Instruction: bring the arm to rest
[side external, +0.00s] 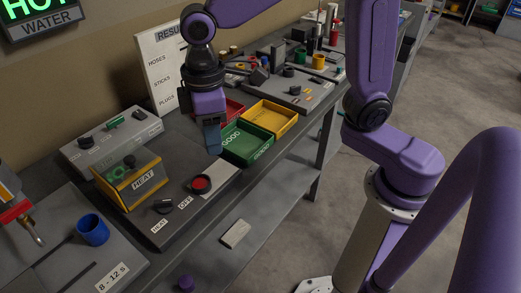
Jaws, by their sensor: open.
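My gripper (213,146) hangs from my purple arm, pointing down, above the bench near the left end of the green tray. Its bluish fingertips show close together from this side, and nothing is visible between them. The green tray (248,145) is marked GOOD and looks empty. The tips overlap the tray's left edge in the picture; I cannot tell how high above the bench they are.
A yellow tray (270,117) and a red tray (231,110) stand behind. A white RESULTS board (158,70) stands at the back.

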